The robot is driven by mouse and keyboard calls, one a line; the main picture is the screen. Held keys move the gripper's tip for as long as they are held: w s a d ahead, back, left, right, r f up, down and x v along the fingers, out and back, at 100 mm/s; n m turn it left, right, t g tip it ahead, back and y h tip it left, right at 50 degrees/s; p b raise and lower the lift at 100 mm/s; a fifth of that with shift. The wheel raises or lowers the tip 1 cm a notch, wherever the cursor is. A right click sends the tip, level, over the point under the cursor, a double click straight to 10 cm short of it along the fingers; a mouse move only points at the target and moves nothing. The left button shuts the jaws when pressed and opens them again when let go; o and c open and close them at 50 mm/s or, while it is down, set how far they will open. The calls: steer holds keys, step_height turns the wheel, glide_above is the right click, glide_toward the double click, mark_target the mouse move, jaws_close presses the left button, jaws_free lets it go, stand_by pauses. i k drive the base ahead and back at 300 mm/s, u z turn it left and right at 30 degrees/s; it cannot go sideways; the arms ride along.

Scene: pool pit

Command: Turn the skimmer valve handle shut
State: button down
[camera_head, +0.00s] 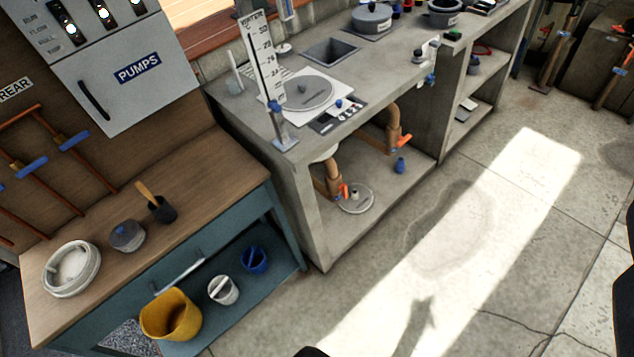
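I cannot read a label that says which valve is the skimmer valve. Under the concrete counter, a tan pipe with an orange handle (343,191) stands at the near left. A second pipe with an orange handle (404,141) is further right. On the left wall, copper pipes carry blue handles, one upper (72,140) and one lower (30,168). My gripper (470,290) shows only as two dark tips, at the bottom edge and the right edge. They are wide apart with bare floor between them, well away from all the handles.
A wooden-topped bench (215,170) with tubs and buckets stands at the left below a grey PUMPS box (130,75). The concrete counter (350,135) holds a basin, gauge and pots. A round white lid (356,200) lies under it. The floor (450,230) in front is clear.

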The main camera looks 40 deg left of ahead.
mark_target(343, 188)
steer(key=u, duration=0.5)
steer(key=i, duration=0.85)
steer(key=u, duration=0.7)
steer(key=k, duration=0.7)
steer(key=u, duration=0.2)
steer(key=i, duration=0.8)
steer(key=z, duration=0.1)
